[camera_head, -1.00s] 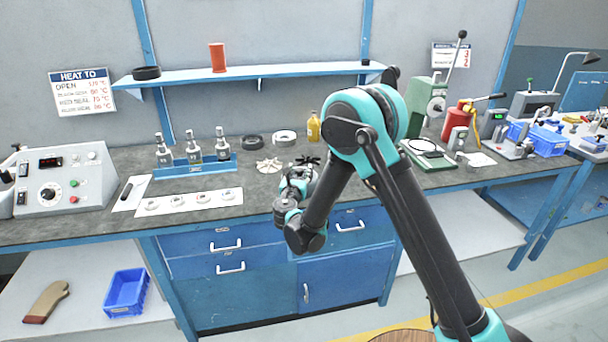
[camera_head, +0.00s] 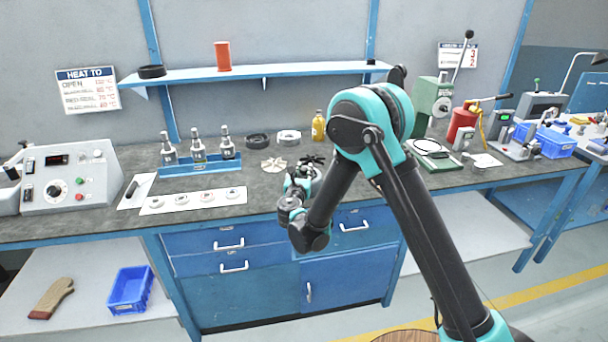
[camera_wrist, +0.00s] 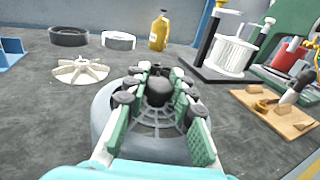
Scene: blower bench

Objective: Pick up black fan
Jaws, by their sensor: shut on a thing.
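The black fan (camera_head: 313,160) is at the bench's front middle, right of a white fan (camera_head: 273,164). My gripper (camera_head: 304,172) reaches it from the front and hides part of it. In the wrist view the black fan's dark hub (camera_wrist: 158,88) is between the fingers of my gripper (camera_wrist: 158,100), which is shut on it. A grey round ribbed part (camera_wrist: 103,108) shows around and below the fingers. The white fan also shows in the wrist view (camera_wrist: 78,72), apart from the gripper. I cannot tell whether the black fan is off the surface.
Behind are a dark ring (camera_head: 258,140), a white ring (camera_head: 289,137) and a yellow bottle (camera_head: 318,127). A blue rack (camera_head: 200,168) with several fittings stands left. At right in the wrist view are a wire spool (camera_wrist: 230,54) and a wooden board (camera_wrist: 272,115).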

